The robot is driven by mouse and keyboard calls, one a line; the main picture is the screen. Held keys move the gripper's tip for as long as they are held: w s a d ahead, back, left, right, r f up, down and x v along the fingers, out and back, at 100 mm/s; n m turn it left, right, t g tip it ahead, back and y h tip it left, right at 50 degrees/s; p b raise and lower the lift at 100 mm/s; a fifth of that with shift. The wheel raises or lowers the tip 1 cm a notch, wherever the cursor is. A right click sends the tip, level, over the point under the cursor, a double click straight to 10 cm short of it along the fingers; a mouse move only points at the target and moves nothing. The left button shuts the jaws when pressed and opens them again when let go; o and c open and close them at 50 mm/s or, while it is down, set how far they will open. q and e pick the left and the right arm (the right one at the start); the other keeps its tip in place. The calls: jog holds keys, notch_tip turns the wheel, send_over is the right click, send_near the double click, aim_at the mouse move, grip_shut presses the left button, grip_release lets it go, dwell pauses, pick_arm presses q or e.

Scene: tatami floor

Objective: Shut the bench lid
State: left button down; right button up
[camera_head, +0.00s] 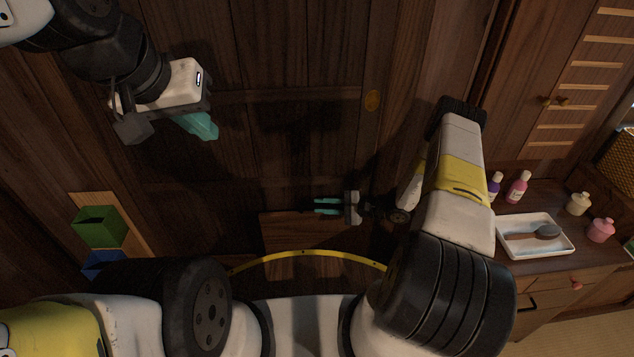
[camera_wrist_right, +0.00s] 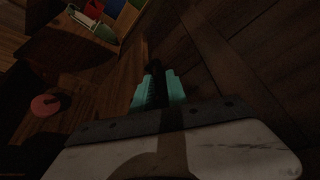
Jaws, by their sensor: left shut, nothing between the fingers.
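Dark wooden panelling (camera_head: 300,130) fills the middle of the head view, with a small round brass-coloured disc (camera_head: 372,100) on it. I cannot tell for sure which part is the bench lid or how far it stands open. My left gripper (camera_head: 203,126) is shut and empty, in front of the dark planks at the upper left. My right gripper (camera_head: 326,206) has its teal fingers apart, pointing left above a lighter brown board (camera_head: 285,235). In the right wrist view, its fingers (camera_wrist_right: 156,90) show a dark gap between them against dark wood.
A green box (camera_head: 98,227) and a blue box (camera_head: 103,262) are at the lower left. At the right, a cabinet top bears a white tray (camera_head: 510,247) with a brush (camera_head: 545,231), a pink bottle (camera_head: 517,187), a purple bottle (camera_head: 495,184) and small jars (camera_head: 600,230). A yellow curved strip (camera_head: 305,253) lies low in the middle.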

jog(key=shift+w+a+f, duration=0.1)
jog(key=shift+w+a, duration=0.1)
jog(key=shift+a, duration=0.25)
jog(key=shift+c, duration=0.4)
grip_shut()
dwell(0.8)
